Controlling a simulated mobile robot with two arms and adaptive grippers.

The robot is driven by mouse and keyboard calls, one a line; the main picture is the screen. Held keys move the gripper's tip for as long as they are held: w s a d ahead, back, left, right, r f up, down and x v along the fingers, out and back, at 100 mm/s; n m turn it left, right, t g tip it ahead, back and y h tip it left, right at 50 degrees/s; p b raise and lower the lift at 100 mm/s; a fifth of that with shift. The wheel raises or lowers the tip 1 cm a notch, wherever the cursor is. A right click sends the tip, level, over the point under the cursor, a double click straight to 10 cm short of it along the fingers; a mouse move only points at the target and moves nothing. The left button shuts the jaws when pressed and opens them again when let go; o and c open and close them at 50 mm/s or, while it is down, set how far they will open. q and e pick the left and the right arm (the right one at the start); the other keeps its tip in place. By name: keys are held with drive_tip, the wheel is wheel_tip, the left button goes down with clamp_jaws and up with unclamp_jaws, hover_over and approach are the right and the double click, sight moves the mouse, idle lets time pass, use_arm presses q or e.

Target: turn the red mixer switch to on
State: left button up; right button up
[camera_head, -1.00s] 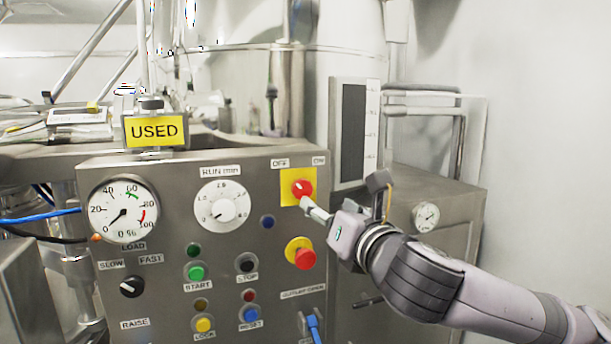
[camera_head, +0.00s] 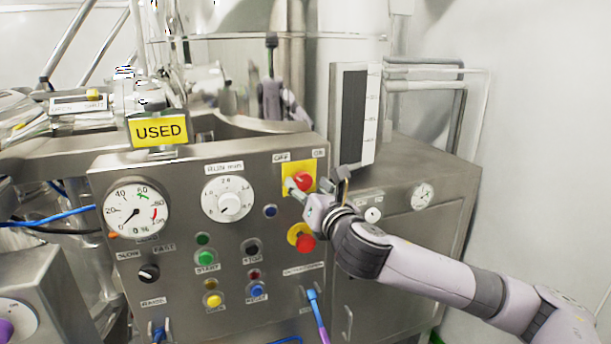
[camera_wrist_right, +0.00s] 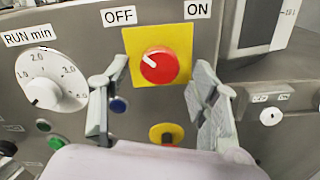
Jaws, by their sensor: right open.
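The red mixer switch (camera_head: 304,180) is a round knob on a yellow plate (camera_head: 290,172), between the OFF and ON labels. In the right wrist view the switch (camera_wrist_right: 160,66) has its white mark pointing up and left, toward OFF. My right gripper (camera_head: 314,187) is at the switch. In the right wrist view the open fingers of this gripper (camera_wrist_right: 158,76) stand on either side of the knob, with gaps showing; I cannot tell their depth relative to it. My left gripper is not in view.
A red button on yellow (camera_head: 304,240) sits close below my right gripper. The RUN min dial (camera_head: 229,204) and a blue button (camera_head: 270,211) are to the left. A tall dark gauge (camera_head: 352,118) stands above right. A yellow USED sign (camera_head: 158,131) is on top.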

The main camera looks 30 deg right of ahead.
drive_tip(key=shift+x, duration=0.85)
drive_tip(key=shift+c, duration=0.5)
drive_tip(key=c, duration=1)
drive_tip(key=shift+c, duration=0.2)
